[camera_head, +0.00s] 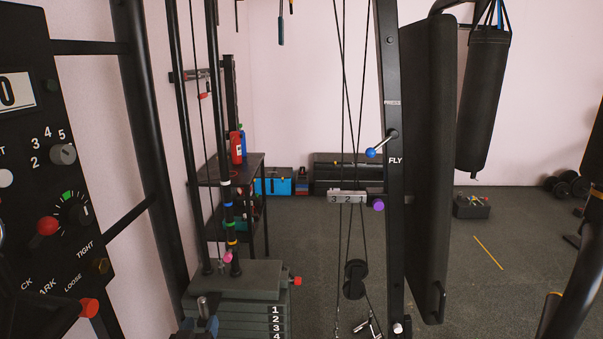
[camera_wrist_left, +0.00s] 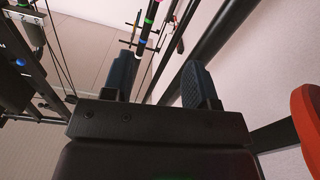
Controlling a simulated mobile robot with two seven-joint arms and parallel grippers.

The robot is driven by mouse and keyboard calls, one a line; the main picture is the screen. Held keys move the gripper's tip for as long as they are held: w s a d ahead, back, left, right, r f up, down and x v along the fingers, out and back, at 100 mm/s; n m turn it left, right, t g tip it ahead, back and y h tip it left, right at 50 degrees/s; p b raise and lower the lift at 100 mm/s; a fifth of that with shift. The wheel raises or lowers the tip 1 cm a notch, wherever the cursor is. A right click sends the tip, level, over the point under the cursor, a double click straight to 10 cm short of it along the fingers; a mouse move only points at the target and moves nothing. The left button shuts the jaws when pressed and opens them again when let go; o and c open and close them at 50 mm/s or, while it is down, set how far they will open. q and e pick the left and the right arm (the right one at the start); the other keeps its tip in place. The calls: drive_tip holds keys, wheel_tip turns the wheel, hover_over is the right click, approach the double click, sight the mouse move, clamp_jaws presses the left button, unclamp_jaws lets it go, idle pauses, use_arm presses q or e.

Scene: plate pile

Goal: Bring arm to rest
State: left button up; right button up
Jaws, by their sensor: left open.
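My left gripper (camera_head: 205,322) shows only in small part at the bottom edge of the head view, in front of the weight stack. In the left wrist view its two dark blue fingers (camera_wrist_left: 158,80) stand apart with nothing between them, so it is open and empty. Most of my left arm is hidden or out of frame. My right gripper is in neither view.
A control panel (camera_head: 30,130) with knobs stands close at the left. A weight stack (camera_head: 235,300) and a banded pole (camera_head: 228,205) stand ahead. A padded column (camera_head: 425,160) and punching bag (camera_head: 485,100) are at the right. Floor (camera_head: 500,225) shows beyond.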

use_arm(q)
drive_tip(key=s+a+f+g, duration=0.1)
drive_tip(key=s+f+g, duration=0.1)
drive_tip(key=s, duration=0.9)
drive_tip(key=s+a+f+m+g, duration=0.1)
drive_tip(key=s+f, duration=0.3)
drive_tip(key=s, duration=0.7)
drive_tip(key=s+a+f+m+g, duration=0.1)
drive_tip(key=s+f+g, duration=0.2)
drive_tip(key=s, duration=0.8)
drive_tip(key=shift+a+f+g+y, duration=0.3)
drive_tip(key=shift+a+f+g, duration=0.1)
drive_tip(key=shift+g, duration=0.1)
drive_tip(key=shift+w, duration=0.1)
drive_tip(key=shift+c, duration=0.2)
